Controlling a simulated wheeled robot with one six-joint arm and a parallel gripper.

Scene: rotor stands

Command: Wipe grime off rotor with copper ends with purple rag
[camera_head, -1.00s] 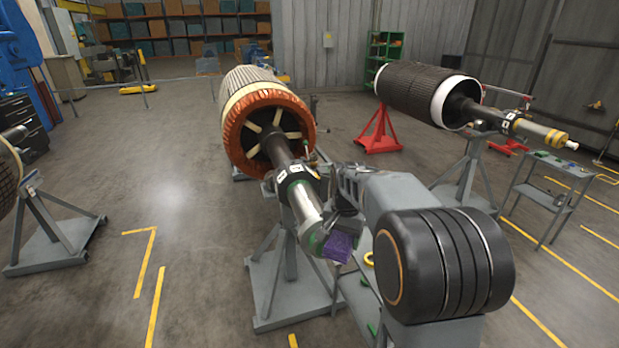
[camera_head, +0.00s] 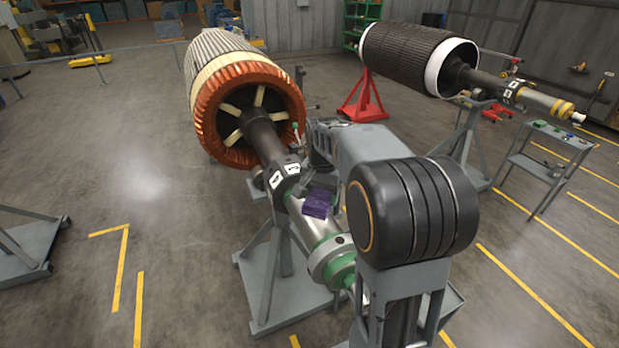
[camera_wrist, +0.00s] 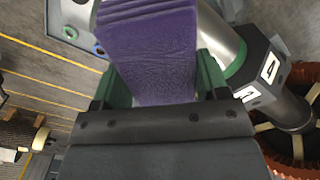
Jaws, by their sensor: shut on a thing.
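The rotor with copper ends (camera_head: 228,95) rests on a grey stand (camera_head: 268,262) in the middle of the head view, its copper end ring facing me. Its shaft (camera_head: 268,140) runs toward me and ends in a bright metal section (camera_head: 318,222) with green bands. My gripper (camera_wrist: 155,90) is shut on the purple rag (camera_wrist: 150,50), which also shows in the head view (camera_head: 318,203) at the bright metal section. I cannot tell whether the rag touches the shaft. The green fingers sit on both sides of the rag in the wrist view. No grime is clearly visible.
A second rotor (camera_head: 405,60) with a white ring stands at the right on its own stand. A small grey cart (camera_head: 550,160) is at the far right and a red stand (camera_head: 362,100) behind. The floor left of the copper rotor is open.

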